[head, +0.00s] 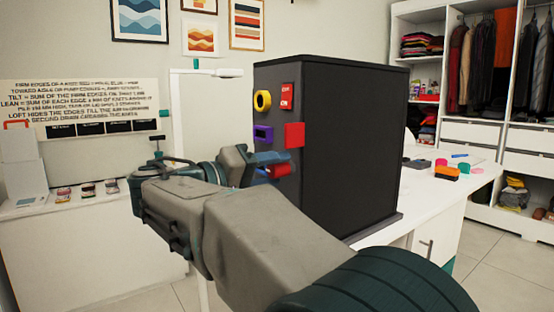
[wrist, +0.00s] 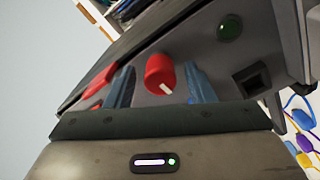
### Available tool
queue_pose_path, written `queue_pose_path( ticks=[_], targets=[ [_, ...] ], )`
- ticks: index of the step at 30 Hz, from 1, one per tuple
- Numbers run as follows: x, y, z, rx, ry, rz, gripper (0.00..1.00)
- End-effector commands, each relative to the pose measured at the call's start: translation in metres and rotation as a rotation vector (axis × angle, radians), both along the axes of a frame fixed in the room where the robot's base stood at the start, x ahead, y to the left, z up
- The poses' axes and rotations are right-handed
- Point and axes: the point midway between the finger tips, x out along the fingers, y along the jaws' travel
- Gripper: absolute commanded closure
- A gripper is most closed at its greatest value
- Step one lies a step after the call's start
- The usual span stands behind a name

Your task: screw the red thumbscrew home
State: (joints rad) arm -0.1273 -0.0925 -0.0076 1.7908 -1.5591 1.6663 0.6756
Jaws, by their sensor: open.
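The red thumbscrew (wrist: 158,70) is a round red knob with a white mark, on the dark panel face in the wrist view. My gripper (wrist: 161,86) is open, with one blue finger on each side of the knob. A gap shows between the knob and the fingers, so it is not clasped. In the head view my gripper (head: 277,163) is at the lower part of the black cabinet's (head: 345,150) left face. A red part (head: 279,171) shows by the fingers there, partly hidden. How far the screw is in cannot be told.
A red block (wrist: 97,80), a green button (wrist: 229,28) and a dark square socket (wrist: 252,79) flank the knob. A yellow ring (head: 262,101), a purple part (head: 263,134) and a red square (head: 294,135) are higher on the face. Small items lie on the white desk (head: 415,190).

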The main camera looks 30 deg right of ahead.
Motion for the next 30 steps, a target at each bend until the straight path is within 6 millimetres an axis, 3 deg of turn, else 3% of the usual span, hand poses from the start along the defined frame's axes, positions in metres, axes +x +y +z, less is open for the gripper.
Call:
queue_pose_path(
  ticks=[30],
  targets=[
    [0.0002, -0.0001, 0.0040, -0.016, 0.627, 0.000, 0.51]
  ],
)
